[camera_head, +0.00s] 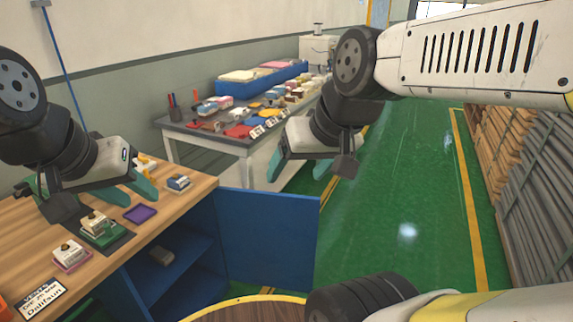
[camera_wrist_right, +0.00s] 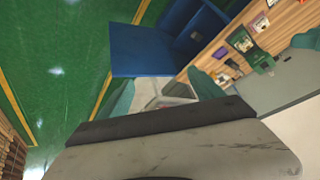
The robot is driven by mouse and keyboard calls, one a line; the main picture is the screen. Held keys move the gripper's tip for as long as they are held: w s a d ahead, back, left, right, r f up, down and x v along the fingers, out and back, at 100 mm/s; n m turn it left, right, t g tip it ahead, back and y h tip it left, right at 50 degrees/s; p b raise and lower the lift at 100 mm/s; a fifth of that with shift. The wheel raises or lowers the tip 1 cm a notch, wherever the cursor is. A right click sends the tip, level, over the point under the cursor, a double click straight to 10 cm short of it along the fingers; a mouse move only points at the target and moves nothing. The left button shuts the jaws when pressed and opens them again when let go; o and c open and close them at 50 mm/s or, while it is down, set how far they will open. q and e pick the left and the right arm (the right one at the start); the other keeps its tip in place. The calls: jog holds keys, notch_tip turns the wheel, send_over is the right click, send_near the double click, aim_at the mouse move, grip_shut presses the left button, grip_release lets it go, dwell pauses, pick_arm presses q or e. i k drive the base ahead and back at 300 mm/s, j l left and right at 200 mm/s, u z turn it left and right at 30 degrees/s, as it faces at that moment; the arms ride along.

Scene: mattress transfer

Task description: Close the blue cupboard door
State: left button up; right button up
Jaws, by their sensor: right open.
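The blue cupboard door (camera_head: 268,235) stands open, swung out to the right of the cupboard (camera_head: 165,262) under the wooden counter. The shelf inside is exposed. The door also shows in the right wrist view (camera_wrist_right: 145,50), ahead of the gripper. My right gripper (camera_head: 300,172) is open and empty; in the head view it appears above the door's top edge. I cannot tell whether it touches the door. Its teal fingers are spread in the right wrist view (camera_wrist_right: 162,92). My left gripper (camera_head: 95,193) is open above the counter, with teal fingers apart.
Small stamps, a purple pad (camera_head: 141,214) and a sign (camera_head: 40,296) sit on the wooden counter (camera_head: 140,243). A grey table (camera_head: 180,137) with many small items stands behind. Wooden pallets (camera_head: 500,130) line the right. Green floor (camera_head: 400,180) right of the door is clear.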

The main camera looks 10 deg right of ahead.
aim_at(270, 239)
jog(key=k, duration=0.55)
jog(key=k+u, duration=0.1)
jog(key=u, duration=1.5)
jog(key=l+u, duration=0.35)
jog(key=l, duration=0.15)
jog(key=k+l+u, duration=0.1)
jog(key=l+u, duration=0.25)
jog(key=k+l+u, duration=0.15)
jog(key=l+u, duration=0.2)
jog(key=l, duration=0.15)
jog(key=k+l, duration=0.2)
jog(key=l, duration=0.3)
jog(key=k+l, duration=0.2)
jog(key=l, duration=0.3)
jog(key=k+l, duration=0.2)
jog(key=l, duration=0.3)
jog(key=k+l, duration=0.25)
jog(key=l, duration=0.25)
jog(key=k+l, duration=0.2)
jog(key=l, duration=0.3)
jog(key=k+l, duration=0.2)
jog(key=l, duration=0.3)
jog(key=k+l, duration=0.2)
jog(key=l, duration=0.3)
jog(key=k+l, duration=0.2)
jog(key=l, duration=0.3)
jog(key=k, duration=0.5)
jog(key=l+z, duration=0.2)
jog(key=z, duration=0.15)
